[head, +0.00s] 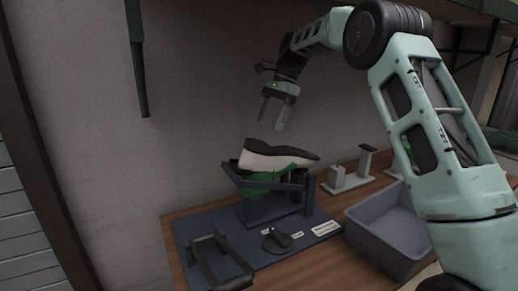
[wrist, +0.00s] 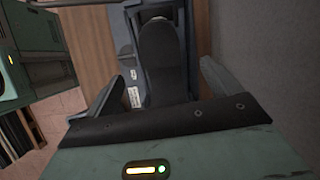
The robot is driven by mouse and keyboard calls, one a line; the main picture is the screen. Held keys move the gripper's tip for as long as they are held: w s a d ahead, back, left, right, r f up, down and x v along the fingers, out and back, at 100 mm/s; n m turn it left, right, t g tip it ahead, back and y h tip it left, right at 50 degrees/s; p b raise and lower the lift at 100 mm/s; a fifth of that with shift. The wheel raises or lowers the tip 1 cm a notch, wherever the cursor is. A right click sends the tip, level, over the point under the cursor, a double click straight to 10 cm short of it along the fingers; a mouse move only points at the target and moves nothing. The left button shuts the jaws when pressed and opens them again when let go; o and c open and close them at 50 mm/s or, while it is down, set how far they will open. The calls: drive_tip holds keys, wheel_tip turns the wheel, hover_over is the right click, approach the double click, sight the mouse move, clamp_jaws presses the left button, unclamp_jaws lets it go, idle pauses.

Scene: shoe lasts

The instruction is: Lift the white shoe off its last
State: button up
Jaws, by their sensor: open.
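The white shoe (head: 272,160) with a dark sole sits sole up on a green last (head: 262,184), held on a dark stand (head: 275,206). My gripper (head: 273,113) is above the shoe, open and empty, with its fingers pointing down and clear of it. In the wrist view the shoe's dark sole (wrist: 167,62) lies below and between the two open fingers (wrist: 161,88). The white side of the shoe is mostly hidden there.
The stand is on a blue-grey board (head: 192,234) on a wooden table (head: 172,222). A dark frame (head: 222,262) and a dark round piece (head: 277,241) lie in front. A grey bin (head: 387,246) and a small grey fixture (head: 349,176) are to the right. The wall is close behind.

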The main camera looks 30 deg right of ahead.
sight(261, 143)
drive_tip(key=x, duration=1)
drive_tip(key=shift+a+f, duration=0.15)
drive_tip(key=shift+f, duration=0.15)
drive_tip(key=c, duration=1.3)
drive_tip(key=o, duration=0.3)
drive_tip(key=shift+c, duration=1.4)
